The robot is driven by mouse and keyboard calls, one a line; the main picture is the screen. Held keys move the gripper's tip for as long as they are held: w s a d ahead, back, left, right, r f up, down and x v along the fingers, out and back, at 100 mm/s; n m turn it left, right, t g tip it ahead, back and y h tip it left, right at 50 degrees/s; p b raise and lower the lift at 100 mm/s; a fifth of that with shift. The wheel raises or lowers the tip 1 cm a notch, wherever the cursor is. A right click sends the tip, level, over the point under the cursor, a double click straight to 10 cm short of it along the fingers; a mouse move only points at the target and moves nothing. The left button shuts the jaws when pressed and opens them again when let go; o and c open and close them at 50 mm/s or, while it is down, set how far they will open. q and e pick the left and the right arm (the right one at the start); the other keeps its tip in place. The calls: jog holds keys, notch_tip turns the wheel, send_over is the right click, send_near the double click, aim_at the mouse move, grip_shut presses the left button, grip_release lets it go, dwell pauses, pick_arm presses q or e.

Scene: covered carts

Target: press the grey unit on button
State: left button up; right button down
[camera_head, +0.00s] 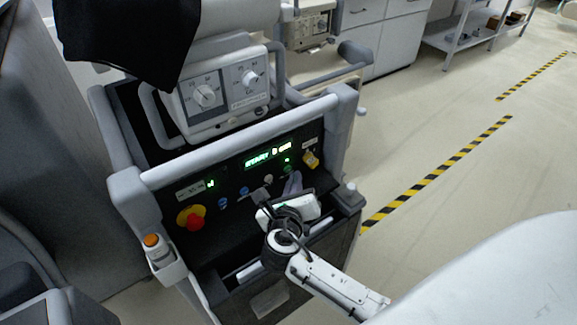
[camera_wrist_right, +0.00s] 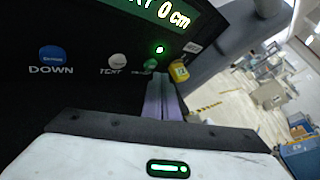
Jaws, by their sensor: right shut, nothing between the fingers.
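The grey unit (camera_head: 240,130) is a cart with a dark control panel facing me. A small green button (camera_wrist_right: 151,66) is on the panel, right of a white button (camera_wrist_right: 118,61) marked TEXT. The lettering by the green button is too small to read. My right gripper (camera_head: 293,182) is shut and empty in front of the right part of the panel. In the right wrist view its fingertips (camera_wrist_right: 159,78) overlap the area just below the green button; I cannot tell whether they touch. My left gripper is not in view.
A yellow knob (camera_wrist_right: 178,71) is close right of the green button. The panel also has a green display (camera_head: 268,156), blue buttons (camera_head: 244,191) and a red knob (camera_head: 191,218). A white bar (camera_head: 250,135) runs above it.

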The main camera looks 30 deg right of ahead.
jog(key=shift+s, duration=0.15)
jog(key=shift+s+d+p, duration=0.2)
jog(key=shift+s+p, duration=0.25)
jog(key=shift+s, duration=2.05)
